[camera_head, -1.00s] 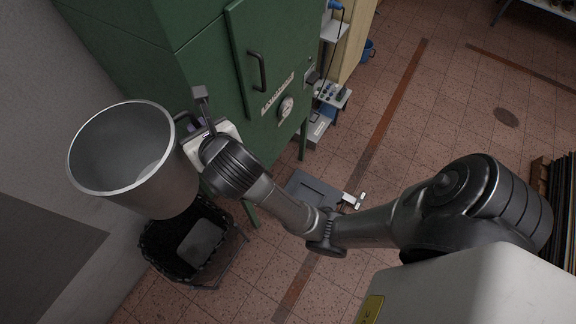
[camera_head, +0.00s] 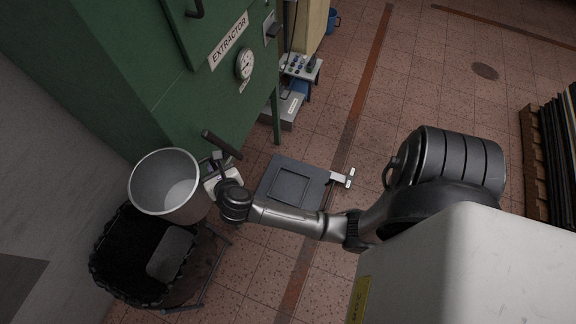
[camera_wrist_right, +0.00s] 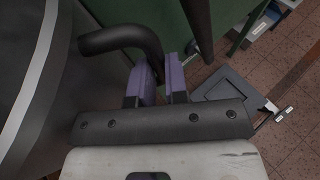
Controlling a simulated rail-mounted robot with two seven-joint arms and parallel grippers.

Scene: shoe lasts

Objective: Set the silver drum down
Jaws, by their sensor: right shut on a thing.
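The silver drum (camera_head: 150,190) is an open-topped, empty metal vessel at the left of the head view. Its curved wall also fills the left of the right wrist view (camera_wrist_right: 75,90). My right gripper (camera_head: 214,171) is beside the drum, on its right. In the right wrist view the purple pads of my right gripper (camera_wrist_right: 160,80) are shut at the drum's dark bent handle (camera_wrist_right: 128,38). The drum appears held up, mouth upward, partly overlapping a black basket. Its underside is hidden. My left gripper is out of view.
The black lined basket (camera_head: 112,255) stands in a frame below the drum. A green extractor cabinet (camera_head: 165,95) rises behind. A dark bar (camera_head: 222,145) lies close to my gripper. A flat dark platform (camera_head: 290,183) stands right of the gripper, its top bare. Tiled floor lies open beyond.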

